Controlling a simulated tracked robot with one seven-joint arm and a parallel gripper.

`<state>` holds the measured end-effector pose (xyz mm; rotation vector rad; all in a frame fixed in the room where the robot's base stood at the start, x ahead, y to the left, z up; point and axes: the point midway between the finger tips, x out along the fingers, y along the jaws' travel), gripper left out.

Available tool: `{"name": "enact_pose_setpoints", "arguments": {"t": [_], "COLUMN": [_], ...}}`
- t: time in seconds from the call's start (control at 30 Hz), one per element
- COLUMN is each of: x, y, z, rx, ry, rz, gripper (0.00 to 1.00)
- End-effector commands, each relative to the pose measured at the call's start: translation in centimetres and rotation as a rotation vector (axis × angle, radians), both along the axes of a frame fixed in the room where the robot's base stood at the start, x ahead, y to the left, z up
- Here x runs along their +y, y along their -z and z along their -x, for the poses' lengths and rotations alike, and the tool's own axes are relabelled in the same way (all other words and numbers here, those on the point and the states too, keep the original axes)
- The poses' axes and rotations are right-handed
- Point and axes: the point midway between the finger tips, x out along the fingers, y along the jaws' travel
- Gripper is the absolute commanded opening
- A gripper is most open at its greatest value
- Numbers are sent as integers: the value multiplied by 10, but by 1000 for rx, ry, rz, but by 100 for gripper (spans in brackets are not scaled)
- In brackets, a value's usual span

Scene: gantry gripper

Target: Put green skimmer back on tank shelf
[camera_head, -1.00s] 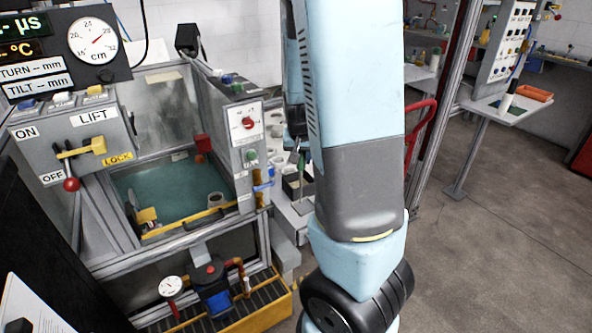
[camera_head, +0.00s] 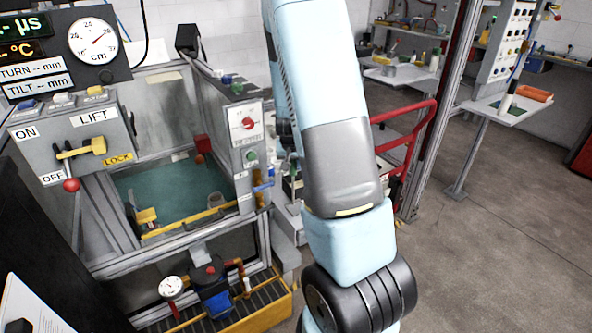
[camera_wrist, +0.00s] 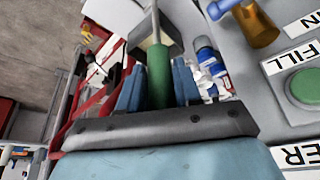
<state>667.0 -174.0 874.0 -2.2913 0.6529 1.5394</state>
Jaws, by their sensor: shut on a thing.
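My gripper (camera_wrist: 158,88) shows in the wrist view with its blue fingers shut on the green handle of the skimmer (camera_wrist: 159,72). A thin grey rod runs up from the handle toward the top of that view. The far end of the skimmer is not clear. In the head view my arm hides the skimmer and most of my gripper. The tank (camera_head: 97,210) stands at the left with greenish water inside. The area beside its right wall is largely covered by my arm, so I cannot make out the shelf there.
The tank's control panel (camera_head: 250,150) with a red knob rises just left of my arm. In the wrist view, a panel with a green button (camera_wrist: 305,88) is close on the right. A red rail (camera_head: 412,150) stands to the right of my arm.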

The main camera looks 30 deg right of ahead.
Motion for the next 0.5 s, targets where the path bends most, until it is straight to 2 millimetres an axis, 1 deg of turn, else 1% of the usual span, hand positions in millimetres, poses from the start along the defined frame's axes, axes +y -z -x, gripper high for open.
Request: {"name": "enact_pose_setpoints", "arguments": {"t": [0.03, 0.1, 0.2, 0.5], "x": [-1, -1, 0, 0], "y": [8, 17, 26, 28], "z": [2, 2, 2, 2], "rx": [5, 5, 3, 2], "ry": [2, 1, 0, 0], "rz": [-1, -1, -1, -1], "gripper": [0, 0, 0, 0]}}
